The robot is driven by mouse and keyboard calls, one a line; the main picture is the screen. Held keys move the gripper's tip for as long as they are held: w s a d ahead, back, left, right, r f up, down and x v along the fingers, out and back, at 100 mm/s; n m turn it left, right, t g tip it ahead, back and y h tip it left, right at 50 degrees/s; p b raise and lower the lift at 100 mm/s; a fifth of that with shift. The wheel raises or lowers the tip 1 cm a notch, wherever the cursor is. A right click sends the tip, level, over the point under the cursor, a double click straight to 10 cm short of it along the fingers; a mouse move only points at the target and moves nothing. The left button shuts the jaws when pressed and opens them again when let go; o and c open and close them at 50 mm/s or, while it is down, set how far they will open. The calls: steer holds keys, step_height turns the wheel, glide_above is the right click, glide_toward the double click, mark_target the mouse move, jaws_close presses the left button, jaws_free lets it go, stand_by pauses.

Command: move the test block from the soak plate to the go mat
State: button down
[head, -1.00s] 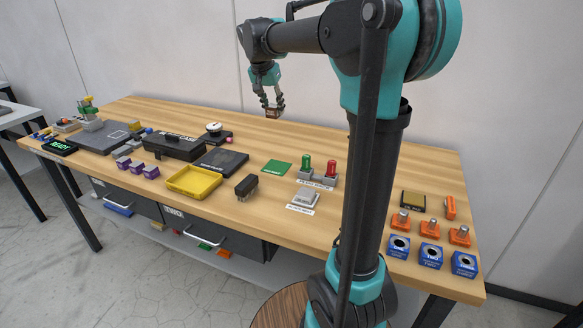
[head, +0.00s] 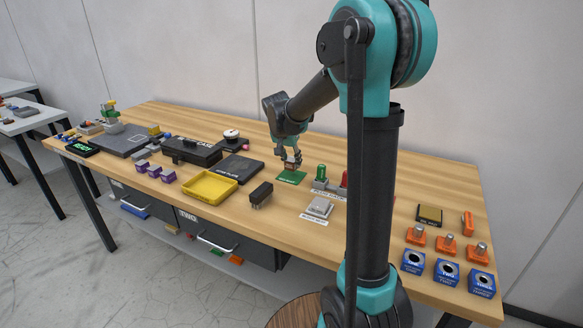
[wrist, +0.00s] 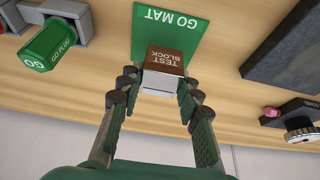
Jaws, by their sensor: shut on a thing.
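The test block (wrist: 164,60) has a brown, labelled face and a grey part. My gripper (wrist: 157,84) is shut on it, with a finger on each side. In the head view the block (head: 292,166) is at the far part of the green go mat (head: 291,179); I cannot tell whether it touches the mat. The mat (wrist: 163,30) also shows behind the block in the wrist view. The dark soak plate (head: 240,167) is left of the mat and looks bare. My gripper (head: 289,158) points downward.
A green plug gauge (head: 321,172) and a red one (head: 345,178) stand just right of the mat. A yellow tray (head: 209,187), a black connector-like block (head: 260,194) and a grey block on a pad (head: 319,207) lie nearer the front. Bare wood lies behind the mat.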

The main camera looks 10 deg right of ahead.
mark_target(291, 167)
steer(key=shift+f, duration=1.5)
steer(key=c, duration=1.1)
jaws_free()
steer(key=shift+f, duration=0.1)
steer(key=shift+o, duration=0.2)
steer(key=v, duration=1.2)
steer(key=shift+r, duration=0.2)
steer(key=shift+w, duration=0.1)
